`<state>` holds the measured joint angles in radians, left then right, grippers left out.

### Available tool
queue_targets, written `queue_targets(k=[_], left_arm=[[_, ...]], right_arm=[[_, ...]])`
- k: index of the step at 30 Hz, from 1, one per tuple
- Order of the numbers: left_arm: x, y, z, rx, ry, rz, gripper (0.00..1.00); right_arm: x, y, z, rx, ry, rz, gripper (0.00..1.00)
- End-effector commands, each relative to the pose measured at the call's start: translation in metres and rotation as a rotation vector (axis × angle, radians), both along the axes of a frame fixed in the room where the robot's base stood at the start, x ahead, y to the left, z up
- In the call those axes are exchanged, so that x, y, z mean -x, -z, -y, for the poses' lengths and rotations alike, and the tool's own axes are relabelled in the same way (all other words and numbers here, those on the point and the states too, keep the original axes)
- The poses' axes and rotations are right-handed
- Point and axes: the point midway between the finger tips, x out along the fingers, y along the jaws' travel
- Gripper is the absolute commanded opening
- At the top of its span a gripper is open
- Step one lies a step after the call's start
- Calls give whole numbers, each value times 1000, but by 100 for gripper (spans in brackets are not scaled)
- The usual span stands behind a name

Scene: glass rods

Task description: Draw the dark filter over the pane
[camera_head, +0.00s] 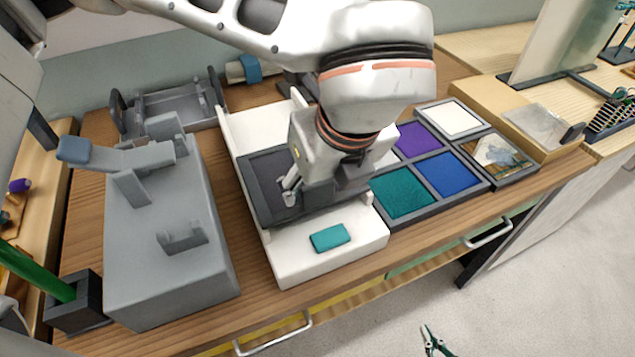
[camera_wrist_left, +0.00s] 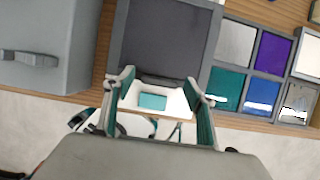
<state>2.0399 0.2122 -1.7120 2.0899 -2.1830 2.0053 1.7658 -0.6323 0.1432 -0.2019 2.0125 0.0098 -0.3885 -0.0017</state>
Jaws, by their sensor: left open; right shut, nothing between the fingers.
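The dark filter (camera_head: 262,170) is a dark grey square panel in a frame on a white track (camera_head: 292,262). The filter also shows in the left wrist view (camera_wrist_left: 165,38), with a bar along its near edge. The pane (camera_head: 330,237), a small teal rectangle, lies uncovered on the track's front part; it also shows in the left wrist view (camera_wrist_left: 152,101). My left gripper (camera_head: 291,190) is over the filter, open. In the left wrist view its fingers (camera_wrist_left: 160,84) stand either side of the bar; contact cannot be told. My right gripper (camera_head: 434,342) is shut and empty above the floor.
A grey block with a lever (camera_head: 165,250) stands left of the track. A framed set of coloured tiles (camera_head: 402,192) sits close on the right. A grey tray (camera_head: 170,105) is behind. A black holder with a green rod (camera_head: 78,312) is at front left.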

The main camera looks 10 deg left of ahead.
Motion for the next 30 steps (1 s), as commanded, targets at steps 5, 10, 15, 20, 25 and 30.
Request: queue_targets(k=[5,10,15,20,25,30], left_arm=[[11,-34,8,2,2,6,56],[21,-66,15,1,1,6,56],[30,-88,20,0,1,3,56],[33,-97,22,0,0,1,56],[34,-98,23,0,0,0,56],[34,-98,23,0,0,0,56]], right_arm=[[0,0,0,0,1,0,0],[0,0,0,-1,2,0,0],[0,0,0,-1,2,0,0],[0,0,0,-1,2,0,0],[0,0,0,-1,2,-1,0],[0,0,0,-1,2,-1,0]])
